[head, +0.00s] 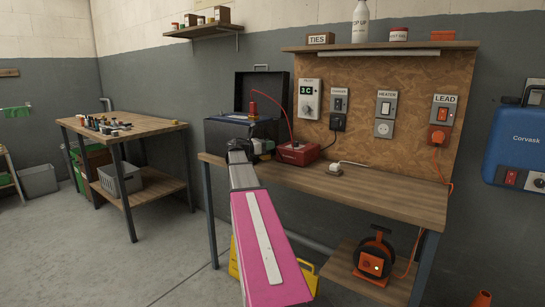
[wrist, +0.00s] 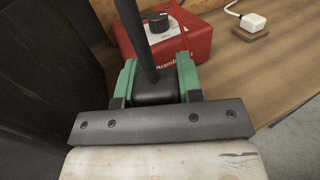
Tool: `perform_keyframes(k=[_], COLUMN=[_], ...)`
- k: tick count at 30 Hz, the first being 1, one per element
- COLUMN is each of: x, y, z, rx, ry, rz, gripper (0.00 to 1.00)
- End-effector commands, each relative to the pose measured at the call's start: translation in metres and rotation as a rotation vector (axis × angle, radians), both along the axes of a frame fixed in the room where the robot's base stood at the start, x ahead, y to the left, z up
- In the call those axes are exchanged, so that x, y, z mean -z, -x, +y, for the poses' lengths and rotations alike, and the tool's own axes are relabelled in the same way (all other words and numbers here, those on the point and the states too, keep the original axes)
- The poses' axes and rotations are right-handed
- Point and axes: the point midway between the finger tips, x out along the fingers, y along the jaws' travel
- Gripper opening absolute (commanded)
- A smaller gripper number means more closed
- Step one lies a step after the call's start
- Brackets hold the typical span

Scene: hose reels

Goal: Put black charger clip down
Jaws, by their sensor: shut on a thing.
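My gripper (wrist: 156,78) has green fingers shut on the black charger clip (wrist: 155,92), whose dark shaft runs up the wrist view. In the head view my gripper (head: 264,146) is over the workbench, between a dark box and the red charger (head: 299,152). The clip cannot be made out there, and my arm hides part of the bench. The red charger (wrist: 172,44) with a black knob lies just beyond the clip in the wrist view. A red lead rises from the charger toward a red clip (head: 253,107) at the dark box.
The workbench (head: 390,193) is clear right of the charger, apart from a white plug on a small block (head: 335,168). An orange cable reel (head: 373,258) sits on the lower shelf.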

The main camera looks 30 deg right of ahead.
Motion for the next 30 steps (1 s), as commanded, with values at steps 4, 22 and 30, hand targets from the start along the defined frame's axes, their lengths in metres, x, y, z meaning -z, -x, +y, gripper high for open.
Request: perform_keyframes(k=[4,22,30], x=[0.010,0.052,0.054], y=[0.005,0.006,0.005], z=[-0.016,-0.019,-0.019], rx=[0.000,-0.001,-0.001], ry=[0.001,0.002,0.001], rz=[0.000,-0.001,-0.001], gripper=[0.08,0.08,0.43])
